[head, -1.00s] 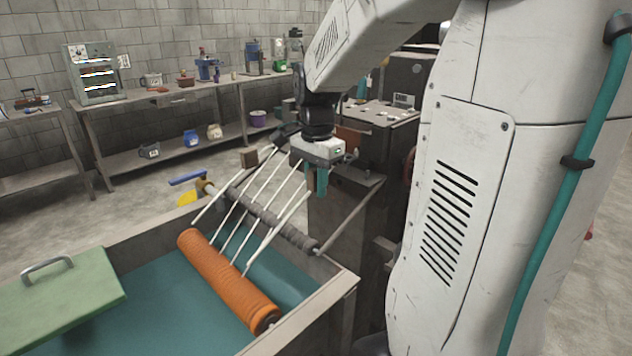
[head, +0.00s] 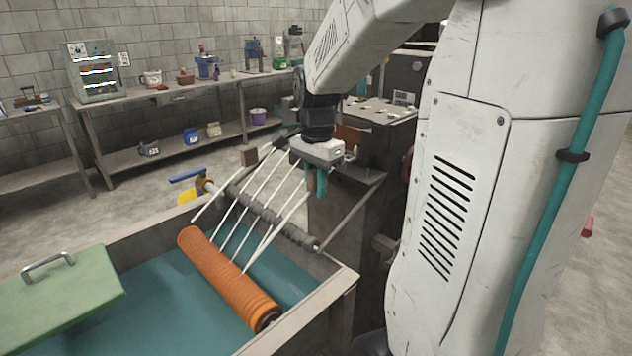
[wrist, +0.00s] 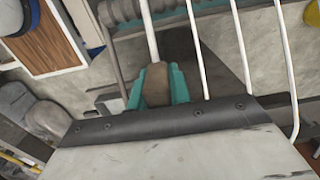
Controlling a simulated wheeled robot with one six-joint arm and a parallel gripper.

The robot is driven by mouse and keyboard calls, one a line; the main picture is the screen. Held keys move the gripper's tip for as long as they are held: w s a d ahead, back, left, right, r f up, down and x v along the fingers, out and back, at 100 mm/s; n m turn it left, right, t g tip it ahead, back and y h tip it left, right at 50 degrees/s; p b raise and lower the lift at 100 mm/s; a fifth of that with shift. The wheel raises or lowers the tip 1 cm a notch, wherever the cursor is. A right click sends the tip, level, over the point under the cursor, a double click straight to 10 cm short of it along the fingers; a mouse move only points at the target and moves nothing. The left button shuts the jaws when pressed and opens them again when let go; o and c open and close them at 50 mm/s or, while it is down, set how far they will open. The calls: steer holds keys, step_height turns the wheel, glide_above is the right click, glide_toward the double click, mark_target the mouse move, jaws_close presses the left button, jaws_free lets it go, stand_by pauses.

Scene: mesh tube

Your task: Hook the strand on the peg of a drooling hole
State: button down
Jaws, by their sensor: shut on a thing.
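Several white strands run up from the orange ribbed roller (head: 225,275) past the grey grooved roller (head: 272,217) to a dark part beside my gripper. My gripper (head: 316,184) is above the right end of the grey roller, its teal fingers pointing down. In the wrist view, the teal fingers (wrist: 157,88) are closed around a brown tip, and one white strand (wrist: 151,35) runs up from between them. Other strands (wrist: 240,45) pass to the right, apart from the fingers. The pegs and holes cannot be made out; my gripper hides part of that area.
The tank (head: 345,285) with teal liquid lies below the rollers. A green lid (head: 70,300) with a handle is at its left. Benches (head: 170,98) line the back wall.

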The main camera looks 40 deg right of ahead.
mark_target(315, 169)
steer(key=shift+f, duration=1.15)
stand_by(0.8)
steer(key=c, duration=1.2)
jaws_free()
step_height(315, 169, up, 8)
steer(key=shift+f, duration=0.1)
steer(key=shift+s+a, duration=0.15)
steer(key=shift+a, duration=0.05)
steer(key=s+a+f+n+t, duration=0.1)
steer(key=s+a+f+n, duration=0.1)
steer(key=s+a+n, duration=1.5)
steer(key=shift+f+n, duration=0.25)
steer(key=shift+n, duration=0.05)
